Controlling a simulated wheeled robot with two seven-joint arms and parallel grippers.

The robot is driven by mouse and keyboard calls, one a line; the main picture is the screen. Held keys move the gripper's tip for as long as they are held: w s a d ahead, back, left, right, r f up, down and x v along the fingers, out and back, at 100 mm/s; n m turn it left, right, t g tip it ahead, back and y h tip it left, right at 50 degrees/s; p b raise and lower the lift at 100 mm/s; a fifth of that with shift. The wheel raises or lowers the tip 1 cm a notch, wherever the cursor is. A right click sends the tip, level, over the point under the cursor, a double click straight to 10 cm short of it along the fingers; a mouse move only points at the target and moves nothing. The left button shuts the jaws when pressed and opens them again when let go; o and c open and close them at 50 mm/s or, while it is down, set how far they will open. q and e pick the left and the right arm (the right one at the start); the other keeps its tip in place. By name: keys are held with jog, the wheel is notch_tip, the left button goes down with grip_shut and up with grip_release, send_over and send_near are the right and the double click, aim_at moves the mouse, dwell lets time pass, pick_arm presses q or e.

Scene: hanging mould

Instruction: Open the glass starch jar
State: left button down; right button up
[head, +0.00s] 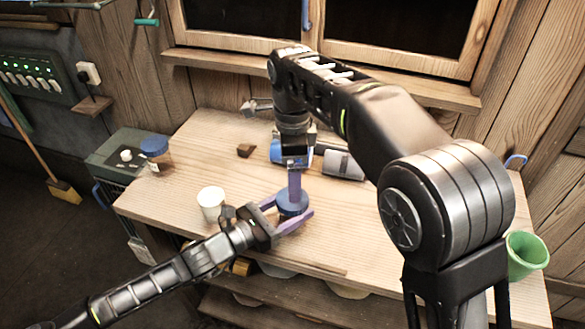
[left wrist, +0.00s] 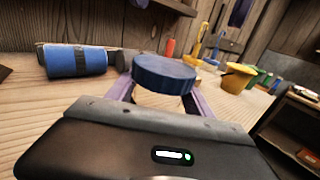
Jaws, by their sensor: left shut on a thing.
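A jar with a round blue lid (head: 292,203) stands near the front edge of the wooden table. In the left wrist view the blue lid (left wrist: 165,70) shows between the purple fingers, with a pale strip of the body (left wrist: 165,98) below it. My left gripper (head: 290,215) is shut on the jar, a finger on each side below the lid. My right gripper (head: 294,188) points down above the lid. Its fingers overlap in the head view, so their gap is hidden, and I cannot tell whether they touch the lid.
A white cup (head: 211,203) stands left of the jar. A blue roll (left wrist: 75,62) and a grey cylinder (head: 342,165) lie behind. A green bucket (head: 525,254) is at the right; a yellow bucket (left wrist: 237,78) shows in the wrist view.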

notch_tip(320, 180, down, 7)
dwell(0.4)
